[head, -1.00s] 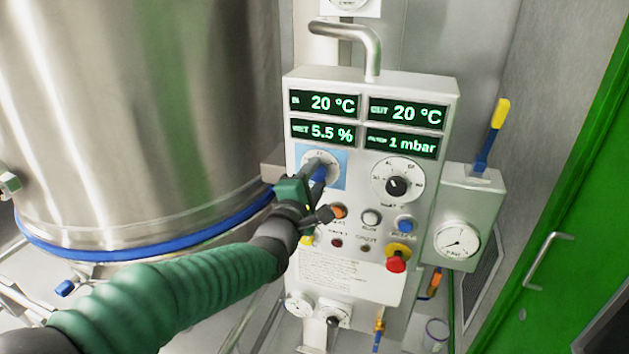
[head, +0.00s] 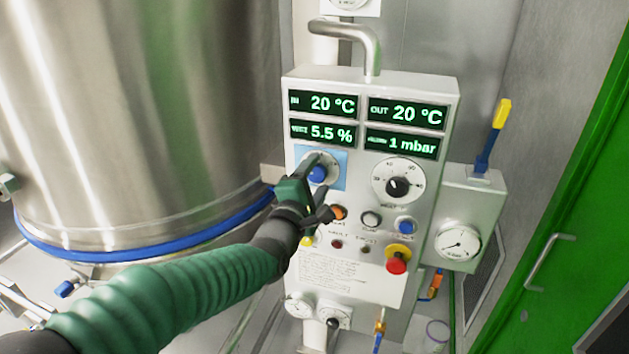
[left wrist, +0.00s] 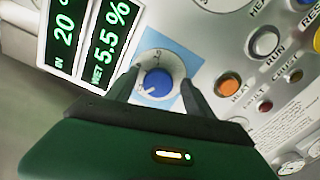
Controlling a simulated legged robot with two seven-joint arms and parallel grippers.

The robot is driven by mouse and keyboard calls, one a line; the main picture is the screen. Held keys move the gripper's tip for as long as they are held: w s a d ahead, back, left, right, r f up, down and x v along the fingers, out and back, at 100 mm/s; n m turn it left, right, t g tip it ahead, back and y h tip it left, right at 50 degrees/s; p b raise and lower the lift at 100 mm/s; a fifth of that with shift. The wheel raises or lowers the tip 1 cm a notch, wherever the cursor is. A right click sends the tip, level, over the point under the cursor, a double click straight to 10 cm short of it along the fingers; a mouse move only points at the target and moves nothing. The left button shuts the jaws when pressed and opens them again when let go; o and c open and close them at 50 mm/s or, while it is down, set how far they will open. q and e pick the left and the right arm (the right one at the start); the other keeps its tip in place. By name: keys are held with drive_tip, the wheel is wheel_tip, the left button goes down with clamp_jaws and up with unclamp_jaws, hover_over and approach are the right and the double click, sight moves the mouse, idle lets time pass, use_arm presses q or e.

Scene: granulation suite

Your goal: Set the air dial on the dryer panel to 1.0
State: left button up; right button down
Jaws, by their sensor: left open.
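The dryer panel (head: 350,265) is a pale box with four green-lit readouts. On its left side a white dial with a blue knob (head: 318,173) sits on a light blue square; it also shows in the left wrist view (left wrist: 158,82). I cannot read its label or scale. My left gripper (head: 318,182) is at this dial, its fingers pointing at the panel. In the left wrist view the gripper (left wrist: 160,88) is open, with a finger on either side of the blue knob and gaps showing. A finger hides part of the dial. My right gripper is not in view.
A second dial with a black knob (head: 398,187) is to the right. Below are an orange button (head: 338,212), a white button (head: 371,218), a blue button (head: 405,226) and a red emergency knob (head: 397,263). A steel vessel (head: 130,110) stands at left, a green door (head: 570,230) at right.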

use_arm(q)
drive_tip(key=v, duration=1.6)
drive_tip(key=shift+s+a, duration=0.25)
drive_tip(key=shift+s, duration=0.05)
drive_tip(key=shift+f, duration=0.15)
